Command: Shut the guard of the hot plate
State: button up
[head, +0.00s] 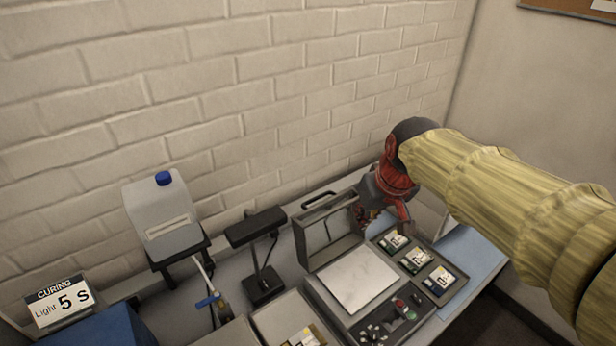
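The hot plate has a pale square top (358,278) set in a grey housing on the bench. Its guard (303,243) is a grey frame with a handle (317,199) on its top edge. The guard stands raised at the back of the plate, so the plate top is uncovered. My gripper (368,216), red and dark, is at the right end of the guard, above the bench. Its fingers are small and partly hidden by my wrist. I cannot tell whether they touch the guard or are open or shut.
Small labelled square items (416,259) sit in a tray right of the plate. A control panel (386,322) is in front. A black lamp stand (262,283), a white jug with a blue cap (165,215) and a curing sign (60,302) stand left. A brick wall is behind.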

jog(key=w+a+p, duration=0.2)
jog(key=w, duration=0.3)
jog(key=w+a+n+p, duration=0.1)
jog(key=w+a+p, duration=0.1)
jog(key=w, duration=0.3)
jog(key=w+a+n+p, duration=0.1)
jog(key=w+a+p, duration=0.1)
jog(key=w, duration=0.3)
jog(key=shift+w+r+g+y, duration=0.15)
jog(key=shift+r+g+y, duration=0.15)
jog(key=shift+g, duration=0.1)
grip_shut()
jog(key=w+a+f+n+g+p, duration=0.1)
jog(key=w+a+f+p, duration=0.2)
jog(key=w, duration=0.2)
jog(key=w+a+f+n+p, duration=0.1)
jog(key=w+a+f+p, duration=0.15)
jog(key=w, duration=0.25)
notch_tip(320, 180, down, 9)
jog(key=p, duration=0.1)
jog(key=shift+p, duration=0.3)
jog(key=shift+s+a, duration=0.1)
jog(key=shift+s, duration=0.05)
jog(key=shift+y+b, duration=0.3)
jog(key=shift+b, duration=0.2)
